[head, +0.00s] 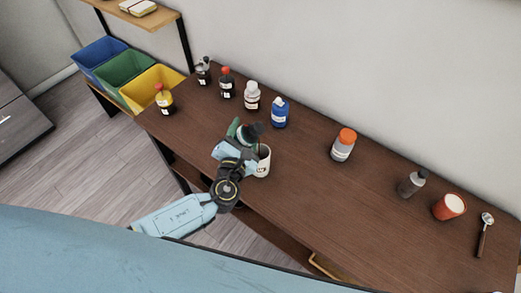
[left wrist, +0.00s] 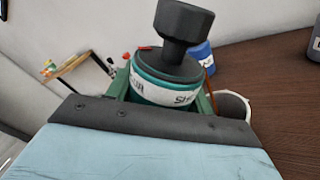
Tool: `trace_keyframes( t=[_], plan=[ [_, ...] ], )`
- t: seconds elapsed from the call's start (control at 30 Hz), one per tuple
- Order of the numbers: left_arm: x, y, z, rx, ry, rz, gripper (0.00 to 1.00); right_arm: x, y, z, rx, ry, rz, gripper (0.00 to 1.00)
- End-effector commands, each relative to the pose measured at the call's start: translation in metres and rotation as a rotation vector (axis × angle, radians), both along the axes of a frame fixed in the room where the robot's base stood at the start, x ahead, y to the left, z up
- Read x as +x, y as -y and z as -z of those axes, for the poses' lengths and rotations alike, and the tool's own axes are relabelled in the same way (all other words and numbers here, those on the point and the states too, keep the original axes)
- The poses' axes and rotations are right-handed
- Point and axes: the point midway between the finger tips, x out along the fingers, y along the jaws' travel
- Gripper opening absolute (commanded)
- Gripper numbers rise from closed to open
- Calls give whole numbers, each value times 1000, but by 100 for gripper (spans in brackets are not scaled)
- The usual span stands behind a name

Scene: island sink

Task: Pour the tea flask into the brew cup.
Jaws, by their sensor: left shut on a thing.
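My left gripper (head: 242,141) is shut on the tea flask (head: 249,135), a dark green flask with a black top. In the left wrist view the flask (left wrist: 165,88) shows a white label band with partly readable letters, between the green fingers. A white cup with dark print, apparently the brew cup (head: 263,162), stands upright on the table just right of the gripper and is partly hidden by it. Its rim (left wrist: 236,96) shows right of the flask in the left wrist view. I cannot tell the flask's exact tilt, and no liquid stream is visible. My right gripper is out of view.
Several bottles, including a blue one (head: 280,112) and a white one (head: 252,96), line the table's back.

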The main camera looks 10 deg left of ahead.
Motion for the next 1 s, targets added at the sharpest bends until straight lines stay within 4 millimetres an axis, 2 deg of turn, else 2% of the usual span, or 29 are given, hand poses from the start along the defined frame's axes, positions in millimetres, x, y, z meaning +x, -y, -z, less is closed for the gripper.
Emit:
trace_keyframes(
  t=[1.0],
  plan=[
    [-1, -1, -5, 93, -7, -7, 26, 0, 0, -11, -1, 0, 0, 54]
  ],
)
